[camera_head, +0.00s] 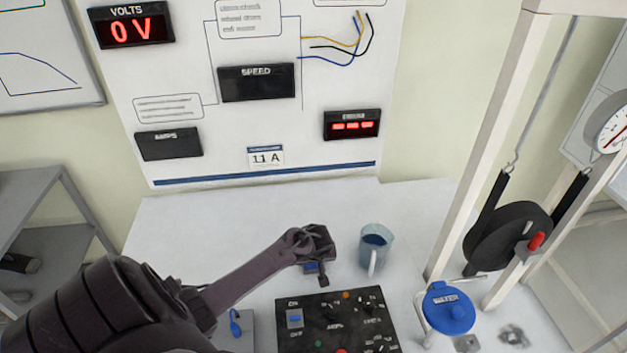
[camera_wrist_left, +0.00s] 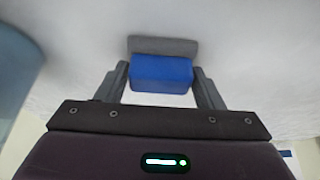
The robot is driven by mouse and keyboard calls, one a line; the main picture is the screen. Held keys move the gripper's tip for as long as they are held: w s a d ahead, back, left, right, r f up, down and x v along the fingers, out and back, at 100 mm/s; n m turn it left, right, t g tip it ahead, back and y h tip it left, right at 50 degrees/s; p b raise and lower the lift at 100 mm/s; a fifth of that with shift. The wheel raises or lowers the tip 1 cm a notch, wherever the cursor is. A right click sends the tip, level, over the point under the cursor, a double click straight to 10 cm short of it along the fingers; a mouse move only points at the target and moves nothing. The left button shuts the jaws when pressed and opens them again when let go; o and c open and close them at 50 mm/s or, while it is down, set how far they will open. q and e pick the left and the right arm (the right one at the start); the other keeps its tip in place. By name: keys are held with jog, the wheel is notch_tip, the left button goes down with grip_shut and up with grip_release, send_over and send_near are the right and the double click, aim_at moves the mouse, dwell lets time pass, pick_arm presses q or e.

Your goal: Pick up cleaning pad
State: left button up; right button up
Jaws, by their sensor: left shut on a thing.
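The cleaning pad (camera_wrist_left: 162,72) is a small block with a blue body and a grey layer, between the fingers in the left wrist view. My left gripper (camera_head: 316,270) is over the white table, left of the mug, and is shut on the pad. Both fingers flank the pad in the left wrist view (camera_wrist_left: 163,85). Whether the pad touches the table is not clear. My right gripper is in neither view.
A clear mug of blue liquid (camera_head: 375,247) stands just right of my left gripper. A black control panel (camera_head: 335,325) lies in front. A blue-lidded container (camera_head: 448,308) and a frame with a black wheel (camera_head: 505,235) stand at right. The table's back left is clear.

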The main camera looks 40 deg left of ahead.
pick_arm(q)
jog(key=shift+r, duration=0.1)
jog(key=shift+c, duration=0.3)
notch_tip(320, 180, up, 20)
dwell(0.3)
